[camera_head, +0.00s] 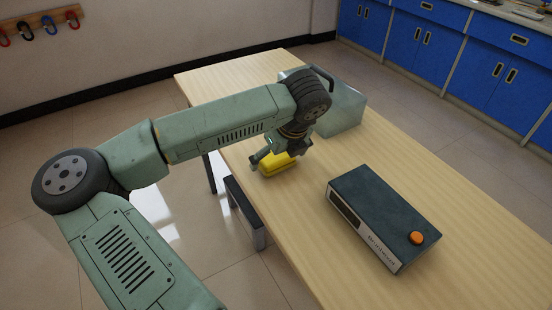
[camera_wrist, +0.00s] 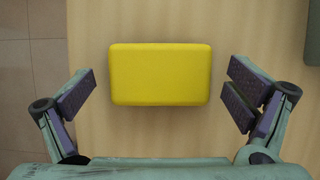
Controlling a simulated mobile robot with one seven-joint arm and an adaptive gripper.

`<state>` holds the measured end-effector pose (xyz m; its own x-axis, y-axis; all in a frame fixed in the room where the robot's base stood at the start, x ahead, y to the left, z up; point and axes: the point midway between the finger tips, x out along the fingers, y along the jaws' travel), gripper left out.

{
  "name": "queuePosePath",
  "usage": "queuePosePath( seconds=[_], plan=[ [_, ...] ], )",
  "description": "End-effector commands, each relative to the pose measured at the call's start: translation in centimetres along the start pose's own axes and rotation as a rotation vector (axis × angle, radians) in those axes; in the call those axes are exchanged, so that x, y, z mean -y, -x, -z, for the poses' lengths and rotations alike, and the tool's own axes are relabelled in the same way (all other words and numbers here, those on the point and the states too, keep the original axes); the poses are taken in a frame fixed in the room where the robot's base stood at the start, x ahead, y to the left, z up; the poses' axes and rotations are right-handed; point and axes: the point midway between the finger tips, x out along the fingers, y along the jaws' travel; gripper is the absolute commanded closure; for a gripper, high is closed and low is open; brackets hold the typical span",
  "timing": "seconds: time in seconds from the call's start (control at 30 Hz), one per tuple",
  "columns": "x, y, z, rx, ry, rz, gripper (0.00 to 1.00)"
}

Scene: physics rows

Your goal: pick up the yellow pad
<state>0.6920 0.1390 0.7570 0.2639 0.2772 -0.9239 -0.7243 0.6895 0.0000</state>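The yellow pad (camera_wrist: 160,74) is a rounded rectangular block lying flat on the wooden table (camera_wrist: 224,22). In the head view the pad (camera_head: 274,164) is near the table's left edge, partly hidden by my gripper (camera_head: 277,155). In the wrist view my gripper (camera_wrist: 160,97) is open and empty. One finger is to the left of the pad and one to the right, with a gap on each side. The pad is slightly ahead of the fingers' middle. How high the fingers are above the table is hard to tell.
A dark box with an orange button (camera_head: 384,215) lies on the table to the right. A pale green-grey box (camera_head: 345,108) stands behind my wrist; its corner shows at the wrist view's right edge. The table's left edge is close to the pad.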

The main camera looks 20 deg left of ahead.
Motion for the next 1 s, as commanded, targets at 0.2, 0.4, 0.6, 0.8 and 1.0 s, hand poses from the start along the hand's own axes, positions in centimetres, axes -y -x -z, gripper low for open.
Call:
queuePosePath(
  seconds=[0.2,0.4,0.6,0.8,1.0],
  plan=[
    [0.01,0.03,0.00,0.000,0.000,0.000,0.19],
    [0.01,0.04,0.00,0.000,0.000,0.000,0.33],
    [0.00,0.03,0.01,0.000,0.000,0.000,0.46],
    [-0.01,0.03,0.01,0.000,0.000,0.000,0.53],
    [0.00,0.46,-0.25,0.002,0.001,0.000,0.53]
  ],
)
